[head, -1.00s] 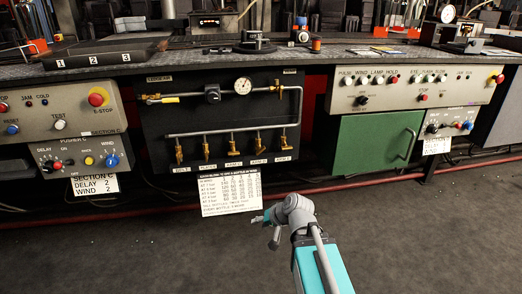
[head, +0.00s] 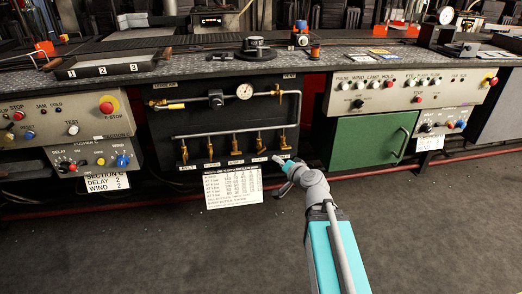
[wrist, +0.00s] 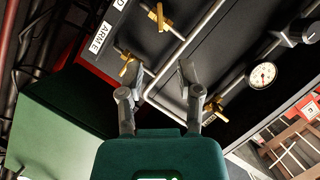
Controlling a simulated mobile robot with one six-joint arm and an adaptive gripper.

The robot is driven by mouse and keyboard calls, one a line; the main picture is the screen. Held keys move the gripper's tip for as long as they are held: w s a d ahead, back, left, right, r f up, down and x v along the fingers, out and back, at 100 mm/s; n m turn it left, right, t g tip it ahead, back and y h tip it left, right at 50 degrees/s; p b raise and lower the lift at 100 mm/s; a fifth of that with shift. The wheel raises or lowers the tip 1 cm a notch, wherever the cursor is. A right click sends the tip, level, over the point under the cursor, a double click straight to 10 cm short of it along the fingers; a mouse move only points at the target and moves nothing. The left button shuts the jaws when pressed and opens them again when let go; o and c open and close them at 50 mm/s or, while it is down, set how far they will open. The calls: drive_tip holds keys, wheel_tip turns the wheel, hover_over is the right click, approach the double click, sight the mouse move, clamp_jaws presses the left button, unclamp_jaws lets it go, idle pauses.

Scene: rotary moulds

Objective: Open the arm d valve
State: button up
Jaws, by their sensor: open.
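The arm D valve is a small brass valve (head: 259,146), second from the right in the lower row on the black panel. In the wrist view a brass valve with a crosswise handle (wrist: 160,18) sits at the top, near a label ending in D. The ARM E valve (wrist: 128,64) is lower, by the left finger; I cannot tell whether they touch. It also shows in the head view (head: 283,142). My gripper (wrist: 161,72) is open with nothing between its fingers. In the head view my gripper (head: 278,161) is just below the row's right end.
A grey pipe (head: 225,133) runs above the valves, with a gauge (head: 245,91) and another brass valve (head: 279,91) higher up. A white chart (head: 233,187) hangs below. A green cabinet (head: 370,142) stands to the right. The floor in front is clear.

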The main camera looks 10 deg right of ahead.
sight(262, 151)
drive_tip(key=b+x, duration=0.3)
drive_tip(key=x, duration=1)
drive_tip(key=shift+w+a+f, duration=0.2)
drive_tip(key=shift+w+a, duration=0.05)
drive_tip(key=shift+w, duration=0.05)
clamp_jaws()
